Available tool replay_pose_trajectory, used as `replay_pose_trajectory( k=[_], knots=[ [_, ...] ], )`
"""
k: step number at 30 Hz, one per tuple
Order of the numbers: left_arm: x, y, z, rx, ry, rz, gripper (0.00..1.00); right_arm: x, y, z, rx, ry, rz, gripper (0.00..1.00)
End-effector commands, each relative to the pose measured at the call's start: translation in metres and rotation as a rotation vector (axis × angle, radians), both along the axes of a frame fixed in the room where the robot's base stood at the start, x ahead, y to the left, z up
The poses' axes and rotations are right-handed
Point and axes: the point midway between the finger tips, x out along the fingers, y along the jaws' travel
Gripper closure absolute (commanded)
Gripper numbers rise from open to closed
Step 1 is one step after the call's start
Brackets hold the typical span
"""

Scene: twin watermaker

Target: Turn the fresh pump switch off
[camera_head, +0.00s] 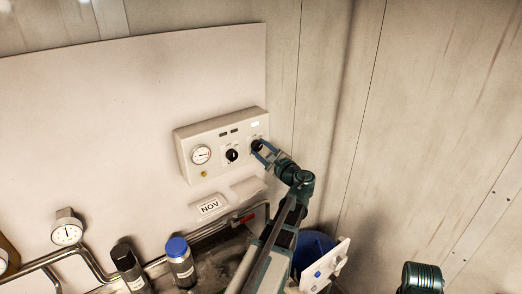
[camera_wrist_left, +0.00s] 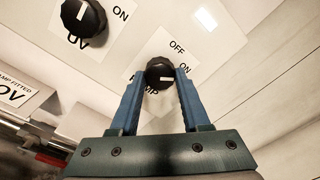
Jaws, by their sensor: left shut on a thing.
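The fresh pump switch (camera_head: 256,145) is a black round knob at the right end of the pale control box (camera_head: 185,143) on the wall. My left gripper (camera_head: 263,149) reaches it from the lower right. In the left wrist view the knob (camera_wrist_left: 160,71) sits between the two blue fingers, and the left gripper (camera_wrist_left: 160,82) is shut on it. A short white mark shows on the knob's face. OFF is printed above it and ON to its right. The label below is partly hidden by the fingers and knob; "MP" is readable. My right gripper is not in view.
A second black knob (camera_wrist_left: 84,18), labelled UV, is left of the held one. The box also carries a round gauge (camera_head: 201,155). Below are pipes, a blue-capped bottle (camera_head: 180,262), a black-topped bottle (camera_head: 128,268) and a blue bin (camera_head: 316,246). The wall at right is bare.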

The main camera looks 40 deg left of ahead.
Motion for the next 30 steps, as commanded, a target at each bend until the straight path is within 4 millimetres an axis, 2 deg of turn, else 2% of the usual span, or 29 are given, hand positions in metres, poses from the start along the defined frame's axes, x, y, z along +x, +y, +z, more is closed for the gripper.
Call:
replay_pose_trajectory(
  k=[18, 30],
  knots=[
    [0.0008, -0.0006, 0.0000, -0.157, -0.539, 0.000, 1.00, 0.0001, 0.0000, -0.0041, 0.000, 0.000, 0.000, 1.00],
    [0.0007, -0.0007, 0.0004, -0.234, -0.803, 0.001, 1.00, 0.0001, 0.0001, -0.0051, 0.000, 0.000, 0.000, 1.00]
  ],
)
